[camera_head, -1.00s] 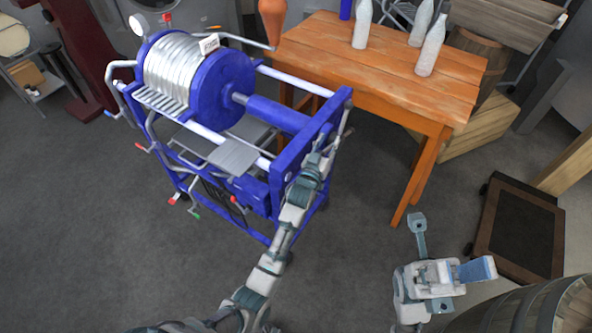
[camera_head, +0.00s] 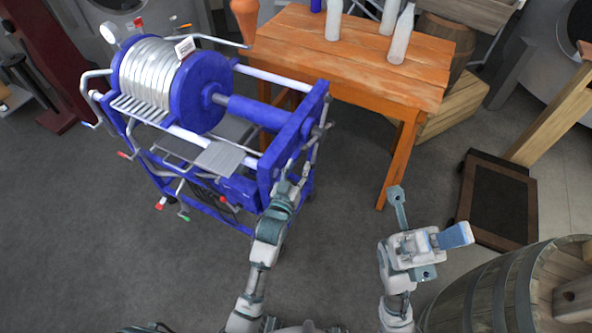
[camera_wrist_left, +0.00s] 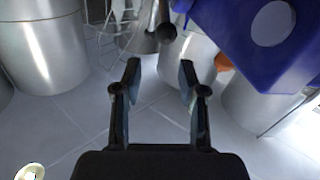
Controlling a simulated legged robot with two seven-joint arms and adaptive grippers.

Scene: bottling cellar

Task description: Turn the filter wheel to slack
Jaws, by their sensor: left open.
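The filter press is a blue frame (camera_head: 283,150) with a stack of pale plates (camera_head: 145,75) and a blue drum-like end plate (camera_head: 205,90). At its right end, a small grey wheel with thin spokes (camera_head: 319,132) sits on the outer side of the blue end panel. My left gripper (camera_head: 300,172) is just below the wheel, partly merged with it in the head view. In the left wrist view its two fingers (camera_wrist_left: 160,85) are apart with nothing between them. A dark rounded bar end (camera_wrist_left: 166,32) lies ahead of them. My right gripper (camera_head: 425,240) hangs apart, right of the press.
A wooden table (camera_head: 370,65) with several pale bottles (camera_head: 400,35) stands behind the wheel. A barrel (camera_head: 505,290) is at lower right, a dark framed board (camera_head: 497,200) behind it. In the wrist view, a blue panel (camera_wrist_left: 245,45) is close at upper right. Floor between is clear.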

